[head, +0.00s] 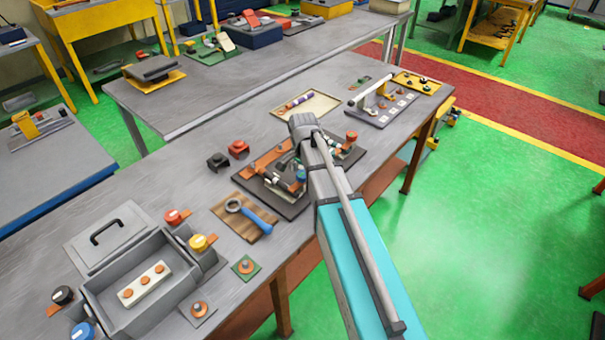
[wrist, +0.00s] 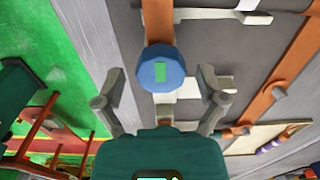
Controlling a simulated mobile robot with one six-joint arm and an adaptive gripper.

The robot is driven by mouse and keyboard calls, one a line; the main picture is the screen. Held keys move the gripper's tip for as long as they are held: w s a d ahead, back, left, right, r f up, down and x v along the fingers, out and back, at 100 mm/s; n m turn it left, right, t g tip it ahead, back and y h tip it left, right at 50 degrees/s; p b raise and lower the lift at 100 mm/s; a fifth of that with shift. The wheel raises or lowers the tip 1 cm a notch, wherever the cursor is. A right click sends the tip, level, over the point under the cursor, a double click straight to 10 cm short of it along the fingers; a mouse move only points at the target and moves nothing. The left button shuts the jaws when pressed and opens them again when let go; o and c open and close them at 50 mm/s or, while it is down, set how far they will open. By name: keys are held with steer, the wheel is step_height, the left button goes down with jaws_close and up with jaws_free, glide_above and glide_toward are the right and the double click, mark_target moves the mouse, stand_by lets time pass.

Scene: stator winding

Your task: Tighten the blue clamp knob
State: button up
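The blue clamp knob (wrist: 161,72) is a round, faceted blue cap with a green rectangle on its face. It sits at the end of an orange bar (wrist: 158,22) in the wrist view. My gripper (wrist: 163,84) is open, with one finger on each side of the knob and a visible gap to it on both sides. Nothing is held. In the head view the clamp fixture (head: 268,188), a dark plate with orange and grey parts, is partly hidden by my arm. A small blue spot (head: 300,175) there may be the same knob.
A wooden board with a blue-handled ring tool (head: 262,218) lies left of the fixture. A cream tray (head: 318,106) with rods is behind it. A grey box (head: 120,300) has red, yellow, black and blue knobs around it. Open grey tabletop (head: 215,125) lies behind.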

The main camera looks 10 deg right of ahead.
steer(key=c, duration=0.9)
steer(key=shift+n, duration=0.5)
steer(key=o, duration=1.1)
steer(key=shift+o, duration=0.2)
steer(key=shift+r, duration=0.15)
